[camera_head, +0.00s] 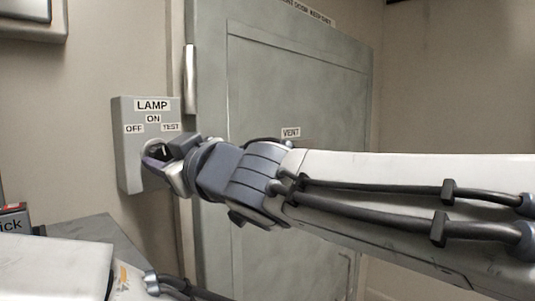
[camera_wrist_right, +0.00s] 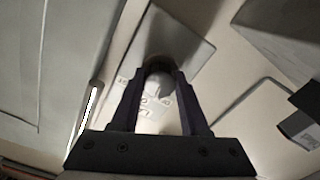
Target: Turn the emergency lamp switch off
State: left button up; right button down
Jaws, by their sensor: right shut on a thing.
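The lamp switch box (camera_head: 130,172) is a grey box on the wall at the left in the head view, with labels LAMP, ON at the top, OFF at the left and TEST at the right. My right gripper (camera_head: 158,157) is at the front of the box, shut on its switch knob. In the right wrist view the two dark fingers of my right gripper (camera_wrist_right: 158,85) stand on either side of the rounded knob (camera_wrist_right: 157,70). The gripper hides most of the knob in the head view, so I cannot tell which label it points to. My left gripper is not in view.
A small dark box (camera_head: 12,220) with a red top is at the lower left.

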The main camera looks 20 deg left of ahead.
jog(key=n, duration=0.6)
dwell(0.6)
jog(key=shift+c, duration=2.1)
grip_release()
jog(key=v, duration=1)
jog(key=shift+d, duration=0.2)
jog(key=shift+f, duration=0.1)
